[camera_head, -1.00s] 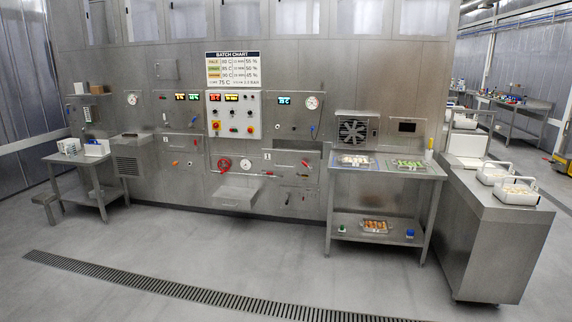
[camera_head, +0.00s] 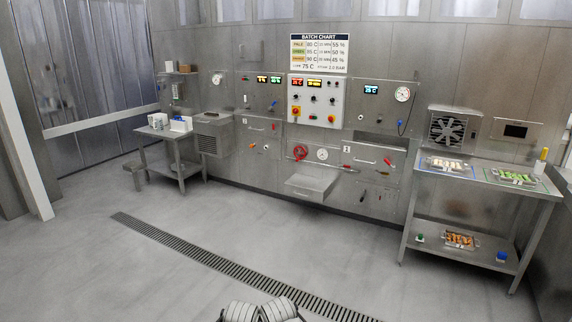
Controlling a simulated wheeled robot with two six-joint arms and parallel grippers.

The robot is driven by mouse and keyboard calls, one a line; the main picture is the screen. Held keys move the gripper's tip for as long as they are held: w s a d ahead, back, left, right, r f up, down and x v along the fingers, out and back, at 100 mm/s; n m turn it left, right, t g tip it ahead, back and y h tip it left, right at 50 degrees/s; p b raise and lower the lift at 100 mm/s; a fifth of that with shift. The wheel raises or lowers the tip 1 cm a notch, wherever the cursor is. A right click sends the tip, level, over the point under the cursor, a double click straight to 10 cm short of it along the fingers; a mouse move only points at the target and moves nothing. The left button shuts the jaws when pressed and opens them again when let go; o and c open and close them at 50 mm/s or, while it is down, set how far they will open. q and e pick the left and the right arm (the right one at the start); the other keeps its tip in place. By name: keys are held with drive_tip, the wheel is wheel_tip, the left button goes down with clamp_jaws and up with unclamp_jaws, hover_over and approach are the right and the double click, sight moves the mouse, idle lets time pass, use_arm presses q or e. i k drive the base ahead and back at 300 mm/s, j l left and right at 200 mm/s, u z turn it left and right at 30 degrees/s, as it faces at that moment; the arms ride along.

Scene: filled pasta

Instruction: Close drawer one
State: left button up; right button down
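The grey steel wall unit stands ahead across the floor. An open-topped steel tray or drawer (camera_head: 312,181) sticks out low from the wall, below a red handwheel (camera_head: 300,152) and a round gauge (camera_head: 322,155). Flat fronts with bar handles are set in the wall, one at the left (camera_head: 262,128) and one right of the gauge (camera_head: 368,160). Number labels are too small to read, so I cannot tell which is drawer one. Neither gripper shows; only rounded grey parts, seemingly mine, appear at the bottom edge.
A side table (camera_head: 172,140) with white boxes stands at the left. A steel table (camera_head: 478,178) with food trays stands at the right, with another tray (camera_head: 459,240) on its lower shelf. A floor drain grate (camera_head: 215,258) crosses the open floor, which is clear.

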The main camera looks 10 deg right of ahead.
sight(367, 155)
drive_tip(key=i+l+z, duration=0.35)
drive_tip(key=i, duration=0.4)
drive_tip(key=i+z, duration=0.4)
drive_tip(key=i, duration=0.4)
drive_tip(key=i+u, duration=0.15)
drive_tip(key=i, duration=0.35)
drive_tip(key=i+l+u, duration=0.1)
drive_tip(key=i, duration=0.45)
drive_tip(key=i+l+u, duration=0.15)
drive_tip(key=i, duration=0.35)
drive_tip(key=i+l+u, duration=0.25)
drive_tip(key=i+u, duration=0.2)
drive_tip(key=i+l+u, duration=0.4)
drive_tip(key=i+l, duration=0.05)
drive_tip(key=i, duration=0.05)
